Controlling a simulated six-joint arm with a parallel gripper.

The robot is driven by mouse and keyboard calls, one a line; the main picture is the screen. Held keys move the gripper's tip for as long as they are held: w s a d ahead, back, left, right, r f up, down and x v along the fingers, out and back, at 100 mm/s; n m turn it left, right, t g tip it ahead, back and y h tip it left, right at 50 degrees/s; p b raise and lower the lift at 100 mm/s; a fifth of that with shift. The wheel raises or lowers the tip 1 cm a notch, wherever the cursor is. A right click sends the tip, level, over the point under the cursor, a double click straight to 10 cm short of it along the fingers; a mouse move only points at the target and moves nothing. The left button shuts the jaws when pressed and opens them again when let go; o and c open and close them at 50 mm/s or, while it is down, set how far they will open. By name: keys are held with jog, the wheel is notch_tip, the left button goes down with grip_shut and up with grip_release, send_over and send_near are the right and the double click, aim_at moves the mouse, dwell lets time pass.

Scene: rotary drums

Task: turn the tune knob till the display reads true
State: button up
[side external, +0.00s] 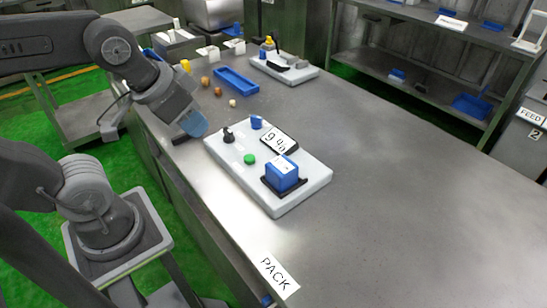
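A white panel (234,172) lies on the metal table. A black knob (228,136) stands near its left corner and a blue upright piece (256,122) at its far edge; I cannot read which is labelled tune. The display (279,141) is a white face in a dark frame, with dark characters starting with what looks like a 9; the rest is too small to read. My gripper (191,127), with a blue end, is low over the table's left edge, left of the black knob and apart from it. Its finger gap is hidden.
The panel also holds a green button (249,159) and a blue box (283,173) on a black base. Behind are a blue tray (236,80), several small brown and pale pieces, and a second white panel (284,68). The table's right side is clear.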

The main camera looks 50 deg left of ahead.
grip_shut()
dwell(1.1)
